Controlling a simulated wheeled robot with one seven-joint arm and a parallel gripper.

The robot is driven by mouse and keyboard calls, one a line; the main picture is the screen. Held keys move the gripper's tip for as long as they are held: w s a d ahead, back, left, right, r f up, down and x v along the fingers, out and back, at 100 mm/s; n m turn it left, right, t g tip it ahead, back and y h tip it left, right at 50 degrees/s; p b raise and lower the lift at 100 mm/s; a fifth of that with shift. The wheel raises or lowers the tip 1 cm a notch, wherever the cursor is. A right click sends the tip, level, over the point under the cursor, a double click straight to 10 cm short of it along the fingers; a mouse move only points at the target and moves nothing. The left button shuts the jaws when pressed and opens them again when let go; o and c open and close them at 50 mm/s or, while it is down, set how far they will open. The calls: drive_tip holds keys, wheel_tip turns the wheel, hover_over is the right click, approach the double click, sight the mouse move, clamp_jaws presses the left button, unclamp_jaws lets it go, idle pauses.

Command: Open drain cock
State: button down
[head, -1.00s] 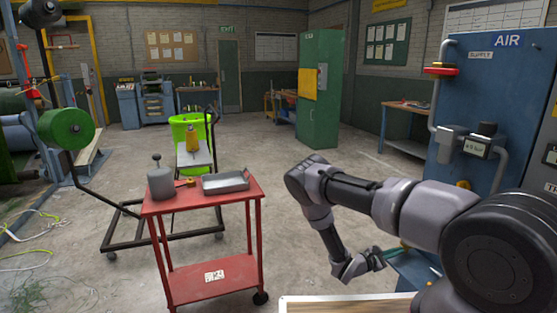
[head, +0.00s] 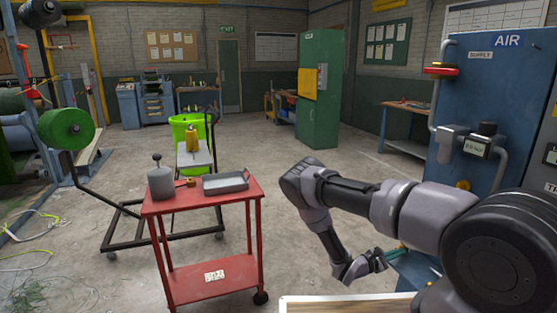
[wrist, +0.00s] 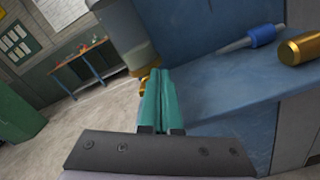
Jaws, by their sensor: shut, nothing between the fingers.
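The drain cock appears to be the small brass fitting (wrist: 147,82) under a cloudy bowl (wrist: 124,32) in the wrist view. In the head view a brass spot (head: 463,185) shows low on the blue air panel (head: 480,90). My gripper has teal fingers (wrist: 158,76), pressed together with nothing between them. In the wrist view their tips overlap the right side of the brass fitting and hide part of it; I cannot tell whether they touch it. In the head view my gripper (head: 396,252) is low in front of the panel.
A blue ledge in the wrist view carries a blue-sleeved fitting (wrist: 262,36) and a brass cylinder (wrist: 300,47), right of my fingers. A red cart (head: 205,205) with a grey tray (head: 226,181) stands to the left. Floor between cart and panel is open.

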drive_tip(key=shift+v, duration=2.95)
drive_tip(key=shift+a, duration=0.1)
